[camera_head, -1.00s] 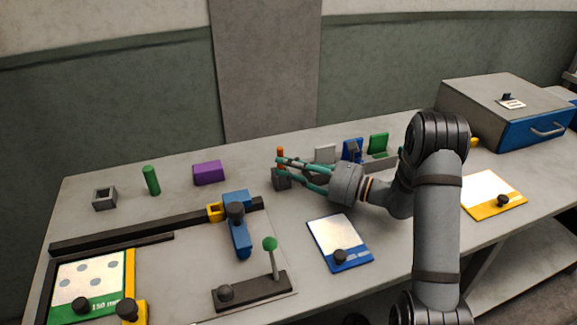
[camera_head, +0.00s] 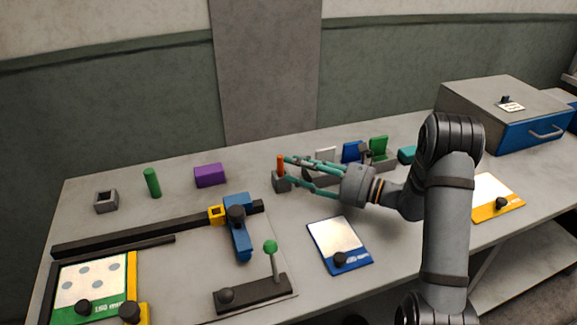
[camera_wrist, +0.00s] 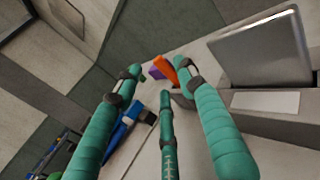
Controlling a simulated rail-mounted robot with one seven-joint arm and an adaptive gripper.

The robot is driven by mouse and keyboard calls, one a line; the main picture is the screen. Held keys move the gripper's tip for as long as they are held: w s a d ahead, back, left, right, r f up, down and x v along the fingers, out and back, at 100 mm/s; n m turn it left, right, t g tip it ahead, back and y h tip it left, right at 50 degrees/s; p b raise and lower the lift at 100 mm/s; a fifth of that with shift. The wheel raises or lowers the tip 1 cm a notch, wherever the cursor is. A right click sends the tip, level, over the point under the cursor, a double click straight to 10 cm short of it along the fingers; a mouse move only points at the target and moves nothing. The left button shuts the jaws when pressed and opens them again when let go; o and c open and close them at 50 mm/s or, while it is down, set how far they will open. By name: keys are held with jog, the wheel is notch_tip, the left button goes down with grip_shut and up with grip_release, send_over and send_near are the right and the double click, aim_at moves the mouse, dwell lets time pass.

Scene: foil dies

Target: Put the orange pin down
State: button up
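The orange pin (camera_head: 281,164) stands upright in the small grey socket block (camera_head: 281,183) near the middle of the table. My gripper (camera_head: 288,169) lies just right of the pin, with its teal fingers spread and pointing left. In the wrist view the fingers are apart, and the orange pin (camera_wrist: 165,69) shows beyond them, near the right fingertip. I see nothing held. The foot of the pin is hidden in the block, and the right finger partly covers the block (camera_wrist: 181,100) in the wrist view.
A purple block (camera_head: 209,175), green pin (camera_head: 152,182) and empty grey socket (camera_head: 106,200) stand to the left. A blue slider (camera_head: 240,238) and green-knobbed lever (camera_head: 271,248) are in front. Upright white, blue and green plates (camera_head: 378,147) stand behind my gripper. Bare table lies around the blue-edged board (camera_head: 339,243).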

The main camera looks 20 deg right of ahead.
jog(key=b+v, duration=0.1)
jog(key=v, duration=0.8)
jog(key=shift+s+d, duration=0.1)
jog(key=shift+d, duration=0.1)
jog(key=shift+c, duration=0.2)
dwell(0.6)
